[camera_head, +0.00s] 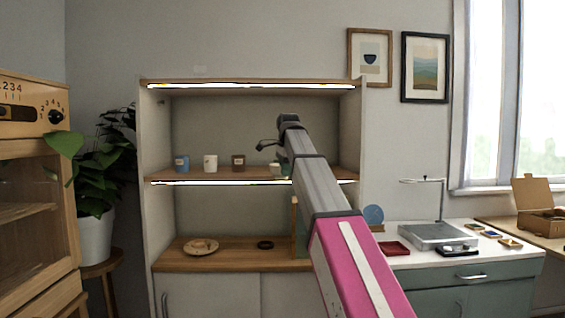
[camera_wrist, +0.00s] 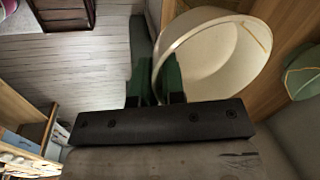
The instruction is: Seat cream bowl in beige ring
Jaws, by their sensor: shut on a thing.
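The cream bowl (camera_wrist: 215,60) fills the upper middle of the wrist view, with a thin gold seam near its rim. My gripper (camera_wrist: 158,82) is shut on the bowl's wall, its green-faced fingers at the rim. In the head view my arm reaches to the right part of the middle shelf and largely hides the gripper and bowl. A round tan piece (camera_head: 200,247), possibly the beige ring, lies on the lower wooden counter at left; I cannot make out its shape clearly. A dark ring (camera_head: 265,245) lies to its right.
A green bowl (camera_wrist: 303,72) with a gold seam is close beside the cream bowl. A blue jar (camera_head: 181,163), a white cup (camera_head: 210,163) and a brown cup (camera_head: 238,162) stand left on the middle shelf (camera_head: 165,174). Bare counter separates the tan piece and dark ring.

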